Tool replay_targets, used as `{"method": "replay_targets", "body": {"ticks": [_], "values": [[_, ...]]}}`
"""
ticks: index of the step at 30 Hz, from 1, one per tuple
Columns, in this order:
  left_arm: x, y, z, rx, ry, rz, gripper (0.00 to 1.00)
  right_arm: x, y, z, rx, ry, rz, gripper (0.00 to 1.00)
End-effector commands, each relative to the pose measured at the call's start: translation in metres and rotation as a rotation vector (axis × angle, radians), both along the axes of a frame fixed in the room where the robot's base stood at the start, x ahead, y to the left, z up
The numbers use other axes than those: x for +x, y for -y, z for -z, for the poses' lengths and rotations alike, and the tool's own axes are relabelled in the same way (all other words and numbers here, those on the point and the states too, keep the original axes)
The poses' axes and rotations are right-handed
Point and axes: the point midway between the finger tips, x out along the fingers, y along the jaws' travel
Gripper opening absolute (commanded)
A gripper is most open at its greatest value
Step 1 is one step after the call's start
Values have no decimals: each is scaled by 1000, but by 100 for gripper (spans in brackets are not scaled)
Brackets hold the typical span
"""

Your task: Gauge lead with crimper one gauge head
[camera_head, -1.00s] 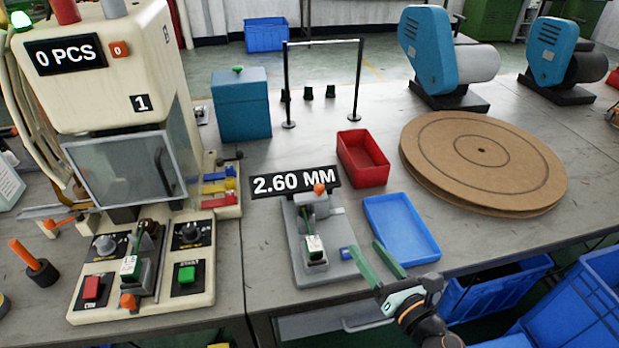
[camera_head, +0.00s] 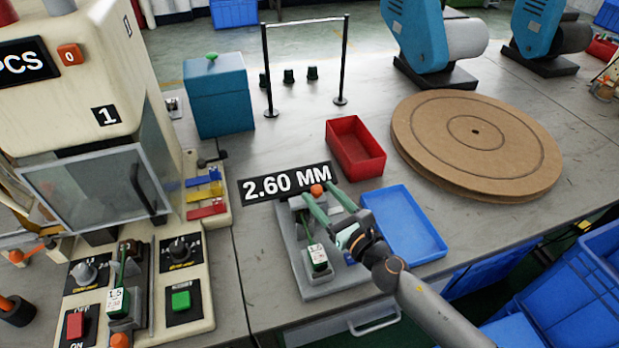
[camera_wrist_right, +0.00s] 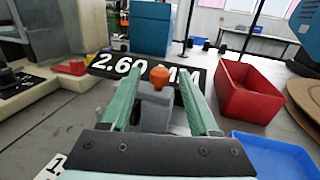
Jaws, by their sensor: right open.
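The grey gauge (camera_head: 305,282) stands on the bench below a black display reading 2.60 MM (camera_head: 287,182). A green lead with a white tag (camera_head: 318,258) lies in it. An orange knob (camera_head: 317,189) sits at its far end and also shows in the right wrist view (camera_wrist_right: 159,76). My right gripper (camera_head: 321,193) is open, its green fingers pointing at the knob, one on either side in the wrist view. Whether they touch it, I cannot tell. Crimper 1 (camera_head: 75,115) stands at left with another tagged lead (camera_head: 118,302) in its front fixture. My left gripper is not in view.
A blue tray (camera_head: 425,252) lies right of my right gripper, and a red bin (camera_head: 372,163) stands behind it. A teal box (camera_head: 218,105), a black frame (camera_head: 345,60) and cardboard discs (camera_head: 520,140) are farther back. Bare bench lies between the box and the red bin.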

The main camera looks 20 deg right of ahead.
Motion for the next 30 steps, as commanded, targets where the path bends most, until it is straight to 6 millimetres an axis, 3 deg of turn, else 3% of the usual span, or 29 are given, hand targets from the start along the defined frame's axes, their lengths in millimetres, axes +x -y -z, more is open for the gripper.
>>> {"method": "replay_targets", "body": {"ticks": [3, 9, 21, 30], "values": [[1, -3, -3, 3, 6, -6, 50, 21, -7, -1, 2, 1, 0, 61], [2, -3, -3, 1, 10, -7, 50, 43, -13, 0, 3, 0, 0, 61], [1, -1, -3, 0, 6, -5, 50, 50, -15, 0, 1, -1, 0, 61], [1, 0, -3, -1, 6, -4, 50, 50, -15, 0, 2, -1, 0, 30]]}}
